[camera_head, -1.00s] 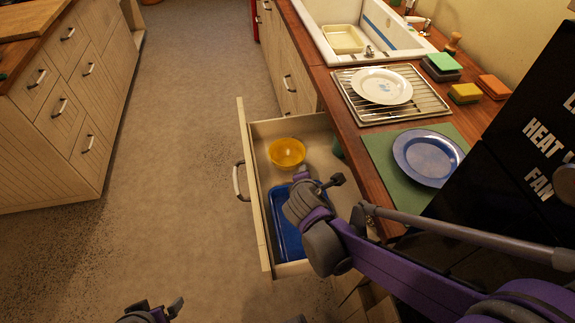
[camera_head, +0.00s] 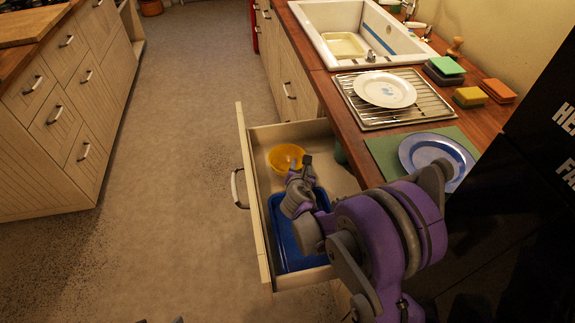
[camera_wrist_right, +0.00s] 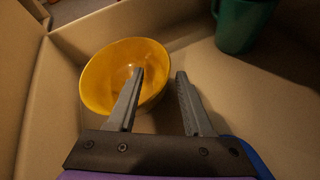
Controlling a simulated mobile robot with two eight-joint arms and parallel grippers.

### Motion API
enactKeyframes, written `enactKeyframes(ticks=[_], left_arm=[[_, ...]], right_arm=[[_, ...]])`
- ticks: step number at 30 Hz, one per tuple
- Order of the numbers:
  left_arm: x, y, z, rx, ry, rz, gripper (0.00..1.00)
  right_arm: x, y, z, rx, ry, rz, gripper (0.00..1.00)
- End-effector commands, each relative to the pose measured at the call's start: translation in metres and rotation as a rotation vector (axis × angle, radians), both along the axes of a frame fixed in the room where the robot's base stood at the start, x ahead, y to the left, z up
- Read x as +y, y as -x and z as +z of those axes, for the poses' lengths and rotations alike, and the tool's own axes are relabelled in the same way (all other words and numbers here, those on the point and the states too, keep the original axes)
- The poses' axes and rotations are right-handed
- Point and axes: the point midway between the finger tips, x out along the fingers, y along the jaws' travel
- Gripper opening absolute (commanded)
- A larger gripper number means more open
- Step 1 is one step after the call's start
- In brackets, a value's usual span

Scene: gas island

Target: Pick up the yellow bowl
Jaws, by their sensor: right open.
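The yellow bowl (camera_head: 284,157) sits upright in the open drawer (camera_head: 262,232), toward its far end. In the right wrist view the bowl (camera_wrist_right: 100,75) is ahead and left of centre. My right gripper (camera_head: 301,164) is over the drawer, just on the near side of the bowl. In the right wrist view my right gripper (camera_wrist_right: 159,74) is open and empty. Its left finger overlaps the bowl's opening in the picture, and its right finger is to the right of the rim. I cannot tell whether a finger touches the bowl. My left gripper is hardly visible at the bottom edge.
A blue tray (camera_head: 283,240) lies in the drawer's near part, under my right arm. A green cup (camera_wrist_right: 243,24) stands right of the bowl. The wooden counter (camera_head: 342,112) borders the drawer on the right, with a dish rack (camera_head: 432,104) on it.

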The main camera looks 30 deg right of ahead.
Motion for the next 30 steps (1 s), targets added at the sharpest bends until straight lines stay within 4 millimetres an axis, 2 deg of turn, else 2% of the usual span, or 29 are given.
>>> enactKeyframes(ticks=[6,15,21,24,30], left_arm=[[0.000,0.000,-0.003,0.001,0.000,0.000,0.97],[0.000,0.000,-0.003,0.001,0.000,0.000,0.97],[0.000,0.000,-0.003,0.001,0.000,0.000,0.97],[0.000,0.000,-0.003,0.001,0.000,0.000,0.97],[0.000,0.000,-0.003,0.001,0.000,0.000,0.97]], right_arm=[[-0.016,-0.021,-0.016,0.000,-0.001,-0.001,0.51],[-0.018,-0.025,-0.018,0.000,-0.001,0.000,0.51],[-0.018,-0.025,-0.018,0.000,-0.001,0.000,0.15],[-0.018,-0.024,-0.018,0.000,-0.001,0.000,0.00],[-0.018,-0.024,-0.018,0.000,-0.001,-0.001,0.00]])
